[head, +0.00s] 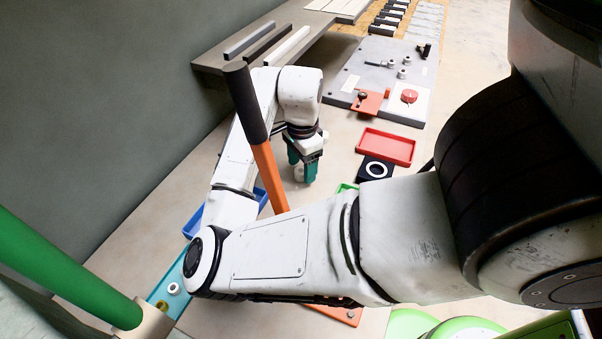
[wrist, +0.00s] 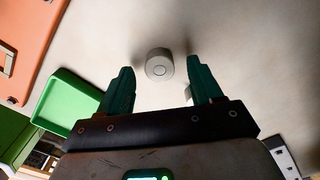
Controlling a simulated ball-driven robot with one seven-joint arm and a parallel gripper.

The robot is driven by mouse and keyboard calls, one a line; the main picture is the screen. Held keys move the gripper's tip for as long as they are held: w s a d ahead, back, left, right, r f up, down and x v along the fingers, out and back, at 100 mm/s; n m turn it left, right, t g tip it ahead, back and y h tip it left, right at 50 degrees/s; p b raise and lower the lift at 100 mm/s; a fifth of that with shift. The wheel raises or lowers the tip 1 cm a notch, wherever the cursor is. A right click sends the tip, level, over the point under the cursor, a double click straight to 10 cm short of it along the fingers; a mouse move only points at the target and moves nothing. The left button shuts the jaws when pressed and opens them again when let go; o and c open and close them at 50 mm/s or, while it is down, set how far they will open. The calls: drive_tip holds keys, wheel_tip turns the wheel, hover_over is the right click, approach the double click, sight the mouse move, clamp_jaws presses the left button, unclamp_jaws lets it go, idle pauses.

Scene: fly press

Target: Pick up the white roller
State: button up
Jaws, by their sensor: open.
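The white roller (wrist: 159,64) stands upright on the pale surface. In the wrist view it sits centred between the two green fingers of my gripper (wrist: 159,72), level with their tips, with a gap on each side. In the head view my gripper (head: 303,164) points down, and the white roller (head: 299,174) shows partly between the green fingers. The fingers are apart and hold nothing. From these views I cannot tell exactly how far down the fingers reach beside the roller.
A blue tray (head: 194,222) is partly hidden behind my arm. An orange bar with a dark grip (head: 262,160) rises near my arm. A green tray (wrist: 68,102) lies left in the wrist view.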

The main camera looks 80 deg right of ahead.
drive_tip(key=shift+f, duration=0.6)
drive_tip(key=shift+c, duration=0.5)
drive_tip(key=c, duration=1)
